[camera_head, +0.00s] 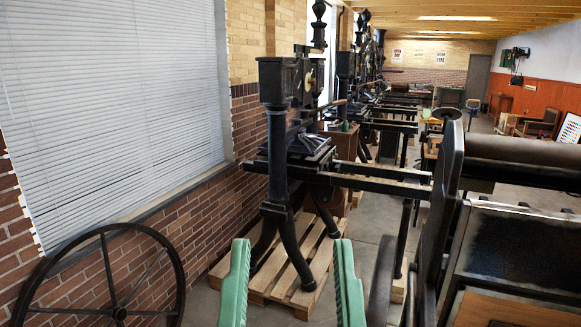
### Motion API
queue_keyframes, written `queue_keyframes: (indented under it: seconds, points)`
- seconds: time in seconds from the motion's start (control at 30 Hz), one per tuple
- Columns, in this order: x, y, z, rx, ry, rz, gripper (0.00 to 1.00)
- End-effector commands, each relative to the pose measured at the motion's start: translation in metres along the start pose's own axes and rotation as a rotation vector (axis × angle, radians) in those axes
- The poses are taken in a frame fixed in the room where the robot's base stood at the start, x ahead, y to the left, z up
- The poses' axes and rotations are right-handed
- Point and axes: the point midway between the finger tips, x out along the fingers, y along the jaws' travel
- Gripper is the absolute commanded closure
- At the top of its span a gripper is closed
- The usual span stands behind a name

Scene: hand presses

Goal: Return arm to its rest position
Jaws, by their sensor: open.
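My gripper (292,275) shows at the bottom centre of the head view as two green, ridged fingers. The fingers stand well apart, and nothing is held between them. The rest of my arm is out of view. Behind the fingers, a black iron hand press (277,160) stands on a wooden pallet (290,290). The fingers overlap the pallet in the picture; I cannot tell how far in front of it they are.
A large spoked wheel (108,255) leans near the brick wall (215,190) at left. A big dark machine with a roller (520,150) fills the right side. More presses (385,115) line the wall behind. Grey floor (375,220) shows in the aisle between.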

Motion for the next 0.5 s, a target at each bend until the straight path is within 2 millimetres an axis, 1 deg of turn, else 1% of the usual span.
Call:
queue_keyframes:
  seconds: [0.03, 0.07, 0.1, 0.17, 0.2, 0.27, 0.3, 0.4, 0.5]
  points:
    - [0.026, -0.001, -0.038, 0.001, 0.0, -0.001, 0.47]
    - [0.035, -0.001, -0.051, 0.002, 0.0, -0.002, 0.47]
    - [0.047, -0.002, -0.068, 0.003, 0.0, -0.003, 0.47]
    - [0.066, -0.002, -0.095, 0.004, 0.0, -0.004, 0.47]
    - [0.078, -0.003, -0.113, 0.005, 0.0, -0.005, 0.47]
    - [0.096, -0.004, -0.139, 0.007, -0.001, -0.006, 0.47]
    - [0.108, -0.004, -0.156, 0.008, -0.001, -0.007, 0.47]
    - [0.133, -0.005, -0.192, 0.011, -0.001, -0.009, 0.47]
    - [0.15, -0.006, -0.216, 0.012, -0.002, -0.011, 0.47]
